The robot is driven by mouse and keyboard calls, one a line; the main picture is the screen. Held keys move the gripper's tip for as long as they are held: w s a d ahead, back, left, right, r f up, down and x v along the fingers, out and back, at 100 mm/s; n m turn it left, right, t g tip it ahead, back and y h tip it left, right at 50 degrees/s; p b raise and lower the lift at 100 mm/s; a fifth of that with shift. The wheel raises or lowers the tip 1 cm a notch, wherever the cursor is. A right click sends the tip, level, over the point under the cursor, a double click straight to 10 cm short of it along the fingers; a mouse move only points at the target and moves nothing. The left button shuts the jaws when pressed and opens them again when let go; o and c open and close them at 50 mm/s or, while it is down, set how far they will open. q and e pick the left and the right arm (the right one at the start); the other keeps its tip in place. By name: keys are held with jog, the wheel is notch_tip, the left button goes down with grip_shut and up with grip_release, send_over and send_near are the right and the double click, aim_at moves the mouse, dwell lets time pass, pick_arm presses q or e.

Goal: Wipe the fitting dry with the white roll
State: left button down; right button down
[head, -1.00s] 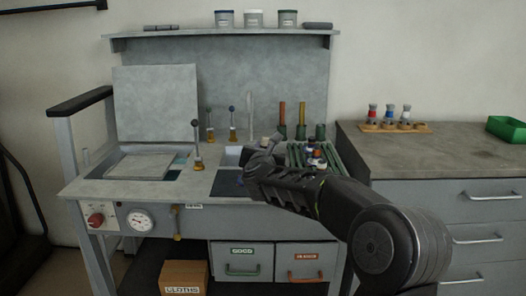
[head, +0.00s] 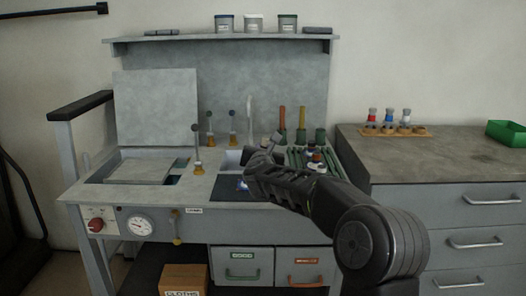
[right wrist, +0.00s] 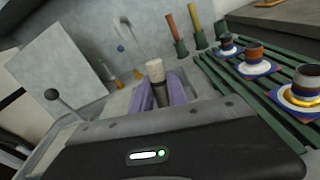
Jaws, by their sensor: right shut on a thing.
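My right gripper (head: 262,162) is over the front right of the bench, by the dark mat (head: 228,188). In the right wrist view its purple fingers (right wrist: 162,95) are shut on a pale-topped cylinder (right wrist: 155,70). I cannot tell whether this is the white roll. Several ringed fittings (right wrist: 254,59) stand on pads on the green slatted rack (right wrist: 262,100), right of the gripper. My left gripper is out of view.
A pale upright spout (head: 250,118) and ball-topped levers (head: 197,145) stand on the bench. The right counter (head: 430,155) holds a wooden stand (head: 395,130) and a green bin (head: 508,132), with free room in front.

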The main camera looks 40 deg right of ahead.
jog(key=shift+w+d, duration=0.15)
jog(key=shift+w, duration=0.05)
dwell(0.3)
jog(key=shift+s+a+b, duration=0.45)
jog(key=shift+s+b, duration=0.1)
jog(key=shift+s+a, duration=0.35)
jog(key=shift+s, duration=0.1)
jog(key=shift+s+b, duration=0.1)
jog(key=shift+b, duration=0.2)
jog(key=shift+f+b+v, duration=0.25)
jog(key=shift+b+v, duration=0.4)
jog(key=shift+v, duration=0.5)
